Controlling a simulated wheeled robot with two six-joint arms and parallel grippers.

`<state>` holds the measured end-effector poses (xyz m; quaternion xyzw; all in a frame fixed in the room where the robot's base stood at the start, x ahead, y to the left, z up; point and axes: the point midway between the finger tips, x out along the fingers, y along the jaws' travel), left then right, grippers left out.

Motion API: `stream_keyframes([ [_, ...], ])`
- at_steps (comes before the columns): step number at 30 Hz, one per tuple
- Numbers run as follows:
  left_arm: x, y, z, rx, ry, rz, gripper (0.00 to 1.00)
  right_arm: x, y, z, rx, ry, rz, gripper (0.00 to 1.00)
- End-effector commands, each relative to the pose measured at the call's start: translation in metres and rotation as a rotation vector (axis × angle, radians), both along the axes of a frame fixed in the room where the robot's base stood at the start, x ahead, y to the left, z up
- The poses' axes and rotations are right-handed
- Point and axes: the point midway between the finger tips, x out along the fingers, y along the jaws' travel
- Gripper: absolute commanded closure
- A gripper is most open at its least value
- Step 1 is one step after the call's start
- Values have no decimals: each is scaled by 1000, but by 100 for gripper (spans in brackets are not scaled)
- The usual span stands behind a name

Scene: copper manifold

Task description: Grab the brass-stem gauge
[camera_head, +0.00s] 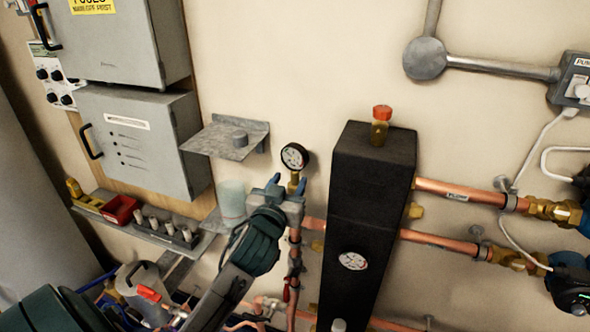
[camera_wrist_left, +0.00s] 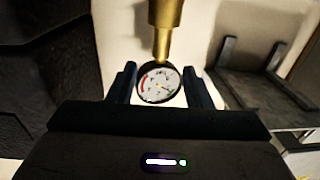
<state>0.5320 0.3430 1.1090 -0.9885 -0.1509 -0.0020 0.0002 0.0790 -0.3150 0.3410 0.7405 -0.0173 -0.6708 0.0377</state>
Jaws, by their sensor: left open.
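The brass-stem gauge (camera_head: 294,156) has a round black-rimmed dial with a white face and stands upright on its brass stem (camera_head: 293,181), left of the black manifold block. My left gripper (camera_head: 287,182) is just below the dial, open, with its fingers to either side of the stem area in the head view. In the left wrist view the dial (camera_wrist_left: 158,84) appears between the two open fingers (camera_wrist_left: 160,70), with the brass stem (camera_wrist_left: 165,32) running up out of the picture. I cannot tell whether either finger touches it. My right gripper is not in view.
The tall black block (camera_head: 366,205) stands close to the right, with a second gauge (camera_head: 353,261) on its front and a red-capped brass fitting (camera_head: 380,125) on top. A grey wall shelf (camera_head: 215,140) is to the left. Copper pipes (camera_head: 460,194) run right.

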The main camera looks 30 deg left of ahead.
Motion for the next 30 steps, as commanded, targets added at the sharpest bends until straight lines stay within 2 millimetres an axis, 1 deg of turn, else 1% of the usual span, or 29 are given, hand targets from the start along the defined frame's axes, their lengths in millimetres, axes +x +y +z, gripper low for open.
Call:
stream_keyframes([
  [1, 7, 2, 2, 1, 0, 0, 55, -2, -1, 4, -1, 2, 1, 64],
  [3, 14, 5, 1, 0, 2, 1, 55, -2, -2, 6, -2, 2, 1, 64],
  [8, 25, 8, 1, 1, 1, 0, 55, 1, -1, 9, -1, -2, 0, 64],
  [15, 59, 18, 2, -1, 2, 1, 55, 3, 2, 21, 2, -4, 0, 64],
  [18, 68, 21, 1, -1, 2, 0, 55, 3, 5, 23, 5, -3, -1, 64],
  [21, 71, 22, -1, 0, 3, 0, 55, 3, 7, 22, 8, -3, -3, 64],
  [26, 71, 22, -1, 0, 3, 0, 55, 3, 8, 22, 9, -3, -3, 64],
  [27, 71, 22, -1, 0, 3, -1, 58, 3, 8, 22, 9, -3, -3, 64],
  [29, 71, 22, -1, 0, 3, 0, 70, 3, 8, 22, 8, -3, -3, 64],
  [30, 71, 22, -1, 0, 3, -1, 78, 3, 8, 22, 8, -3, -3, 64],
])
